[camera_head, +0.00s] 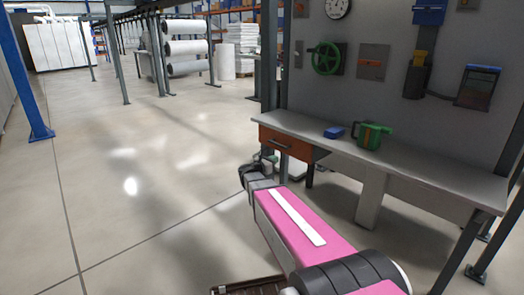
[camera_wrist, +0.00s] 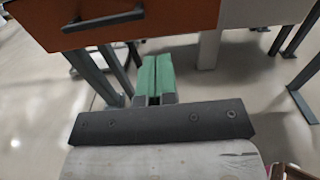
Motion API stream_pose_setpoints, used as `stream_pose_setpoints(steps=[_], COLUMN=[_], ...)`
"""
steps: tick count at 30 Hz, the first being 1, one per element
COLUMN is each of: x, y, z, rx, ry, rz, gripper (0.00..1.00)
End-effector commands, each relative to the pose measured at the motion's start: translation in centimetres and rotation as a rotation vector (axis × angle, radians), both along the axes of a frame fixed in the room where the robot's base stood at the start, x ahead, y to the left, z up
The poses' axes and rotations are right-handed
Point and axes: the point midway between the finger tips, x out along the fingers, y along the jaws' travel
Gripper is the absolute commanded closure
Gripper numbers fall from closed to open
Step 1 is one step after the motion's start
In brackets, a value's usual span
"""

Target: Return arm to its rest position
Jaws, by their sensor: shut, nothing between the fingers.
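My gripper (camera_wrist: 155,72) shows in the wrist view as two green fingers lying against each other, shut and empty. It points toward the space below the orange drawer (camera_wrist: 145,22) and looks apart from it. In the head view my pink arm reaches out from the lower right, with its wrist end in front of the orange drawer (camera_head: 286,143) at the left end of the workbench (camera_head: 425,175). The fingers are too small and partly hidden there to make out.
A green drill-like tool (camera_head: 371,135) and a blue object (camera_head: 334,132) lie on the bench. A wall panel (camera_head: 385,70) with a green valve wheel (camera_head: 326,58) stands behind. Bench legs stand close to my gripper. The floor (camera_head: 130,185) to the left is clear.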

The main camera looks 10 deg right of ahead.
Motion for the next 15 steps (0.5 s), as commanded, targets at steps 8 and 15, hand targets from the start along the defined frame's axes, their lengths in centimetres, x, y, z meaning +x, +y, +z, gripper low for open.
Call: stream_pose_setpoints(steps=[8, 15], x=[1.7, 1.8], y=[3.1, 8.5], z=[0.7, -0.7], rx=[-0.267, -0.714], ry=[0.255, 0.607], rz=[0.323, 0.725], gripper=[1.0, 1.0])
